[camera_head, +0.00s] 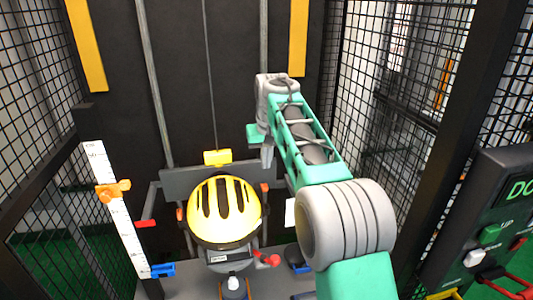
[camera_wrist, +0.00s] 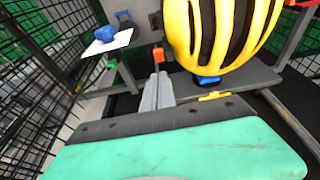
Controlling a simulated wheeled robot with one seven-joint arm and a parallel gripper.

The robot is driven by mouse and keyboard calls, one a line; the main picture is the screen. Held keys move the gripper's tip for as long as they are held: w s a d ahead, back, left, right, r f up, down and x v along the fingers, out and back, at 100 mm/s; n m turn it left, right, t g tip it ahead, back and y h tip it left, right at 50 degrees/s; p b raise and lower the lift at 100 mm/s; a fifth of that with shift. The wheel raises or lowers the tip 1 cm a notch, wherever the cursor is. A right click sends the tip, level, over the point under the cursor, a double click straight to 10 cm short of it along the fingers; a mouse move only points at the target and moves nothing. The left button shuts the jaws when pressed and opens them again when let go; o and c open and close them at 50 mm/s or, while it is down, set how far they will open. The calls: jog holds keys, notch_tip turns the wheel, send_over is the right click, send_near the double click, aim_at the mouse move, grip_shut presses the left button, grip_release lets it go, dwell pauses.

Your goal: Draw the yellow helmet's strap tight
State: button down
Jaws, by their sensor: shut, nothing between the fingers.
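The yellow helmet (camera_head: 225,212) with dark vents sits upright on a grey stand in the lower middle of the head view. It also fills the upper right of the wrist view (camera_wrist: 205,40). I cannot make out its strap for certain; a red tab (camera_head: 267,260) shows below the helmet's right side. A small blue part (camera_wrist: 208,79) shows at the helmet's edge in the wrist view. My gripper (camera_head: 267,158) is above and to the right of the helmet, apart from it. Its fingers (camera_wrist: 158,82) are shut and empty, close to an orange piece (camera_wrist: 158,54).
A grey crossbar with a yellow block (camera_head: 217,157) stands behind the helmet. A white scale (camera_head: 118,215) with an orange slider (camera_head: 113,190) and a blue marker (camera_head: 162,270) is at left. Mesh walls flank the bay. A control panel (camera_head: 495,225) is at right.

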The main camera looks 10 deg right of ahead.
aim_at(266, 187)
jog(key=x, duration=0.4)
jog(key=s+x, duration=0.1)
jog(key=x, duration=0.2)
jog(key=shift+f+p, duration=0.25)
jog(key=shift+p, duration=0.05)
notch_tip(266, 187, down, 4)
jog(key=shift+f+b, duration=0.1)
jog(key=shift+b, duration=1)
